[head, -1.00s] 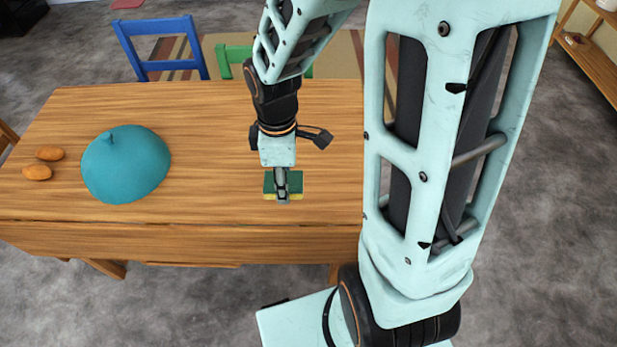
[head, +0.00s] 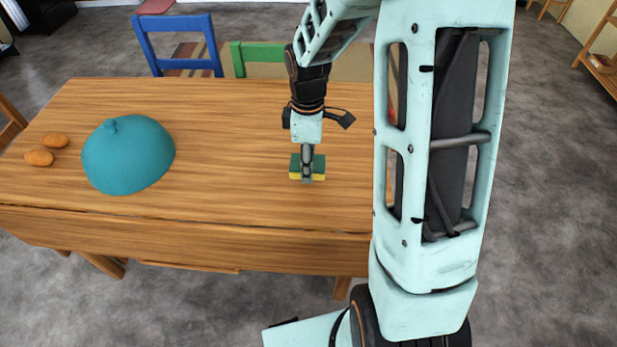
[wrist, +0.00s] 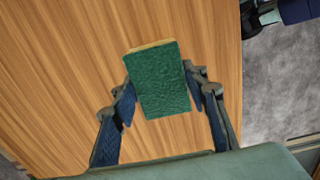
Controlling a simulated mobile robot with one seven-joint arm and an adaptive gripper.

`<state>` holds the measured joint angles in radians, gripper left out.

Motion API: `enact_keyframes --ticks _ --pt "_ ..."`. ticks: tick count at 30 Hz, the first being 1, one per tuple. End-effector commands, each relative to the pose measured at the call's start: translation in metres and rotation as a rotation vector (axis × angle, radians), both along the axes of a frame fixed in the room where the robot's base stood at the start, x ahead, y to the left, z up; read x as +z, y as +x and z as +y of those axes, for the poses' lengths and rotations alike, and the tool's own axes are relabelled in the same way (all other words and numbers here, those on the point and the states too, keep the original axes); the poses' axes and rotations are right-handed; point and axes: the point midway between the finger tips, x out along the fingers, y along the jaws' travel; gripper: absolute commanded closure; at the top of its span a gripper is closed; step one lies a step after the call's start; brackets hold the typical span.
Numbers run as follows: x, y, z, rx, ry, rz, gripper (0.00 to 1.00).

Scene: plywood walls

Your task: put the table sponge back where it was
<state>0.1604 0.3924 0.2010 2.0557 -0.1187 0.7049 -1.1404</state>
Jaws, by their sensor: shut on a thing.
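The table sponge (head: 294,168) has a green top and a yellow lower layer. In the head view it is at the right part of the wooden table (head: 230,130), near the front edge. My gripper (head: 307,176) points down over it, shut on it. In the wrist view the green face of the sponge (wrist: 158,82) lies between the two fingers of my gripper (wrist: 160,92). I cannot tell whether its underside touches the table.
A teal dome-shaped cover (head: 128,158) stands on the left of the table. Two orange-brown oval things (head: 47,149) lie left of it. A blue chair (head: 180,48) and a green chair (head: 255,58) stand behind the table. The tabletop between dome and sponge is clear.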

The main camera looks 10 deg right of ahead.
Motion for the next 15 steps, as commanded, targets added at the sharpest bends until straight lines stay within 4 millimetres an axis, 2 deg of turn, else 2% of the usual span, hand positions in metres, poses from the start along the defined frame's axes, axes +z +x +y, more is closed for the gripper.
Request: enact_keyframes --ticks 1,8,15 --pt "-0.007 0.004 -0.001 0.0 0.0 -0.001 0.82" --pt "-0.016 0.012 -0.004 -0.001 0.0 -0.001 0.82" --pt "-0.046 0.015 -0.005 0.0 0.0 0.0 0.82"
